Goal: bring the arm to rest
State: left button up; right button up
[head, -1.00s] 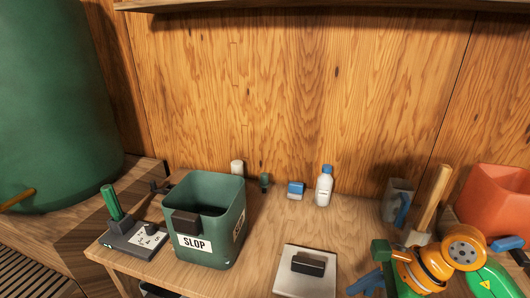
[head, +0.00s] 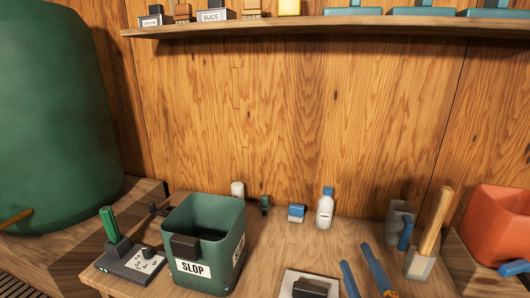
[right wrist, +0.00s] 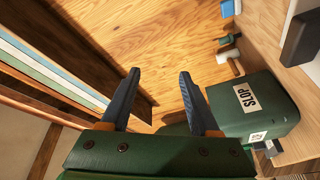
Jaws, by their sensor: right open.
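My right gripper (head: 355,255) shows at the bottom of the head view, right of centre. Its two blue fingers are apart with nothing between them, and they point toward the wooden back wall. In the right wrist view the gripper (right wrist: 160,73) is also open and empty, with plain wood beyond its fingertips. My left gripper is not in view.
A green SLOP bin (head: 242,214) stands on the bench, left of the gripper. A white bottle (head: 325,211), grey mug (head: 400,222), wooden-handled tool (head: 436,222) and orange container (head: 497,222) stand around. A shelf (head: 330,25) runs above.

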notch_tip(320, 180, down, 8)
jog(key=s+d+m+g+h, duration=0.2)
jog(key=s+m+g+h, duration=0.1)
jog(key=m+g, duration=0.15)
jog(key=s+a+f+m+g+y, duration=0.25)
jog(key=s+f+m+g, duration=0.35)
jog(key=s+f+g, duration=0.8)
jog(key=s+f+t, duration=0.1)
jog(key=s+f, duration=0.2)
jog(key=f, duration=0.6)
jog(key=s+f, duration=0.3)
jog(key=f, duration=0.5)
jog(key=s+d+f+g+p, duration=0.1)
jog(key=s+f, duration=1)
jog(key=s, duration=0.1)
jog(key=shift+s+d, duration=0.25)
jog(key=shift+s, duration=0.15)
jog(key=shift+f+n+h, duration=0.1)
jog(key=shift+n+h, duration=0.15)
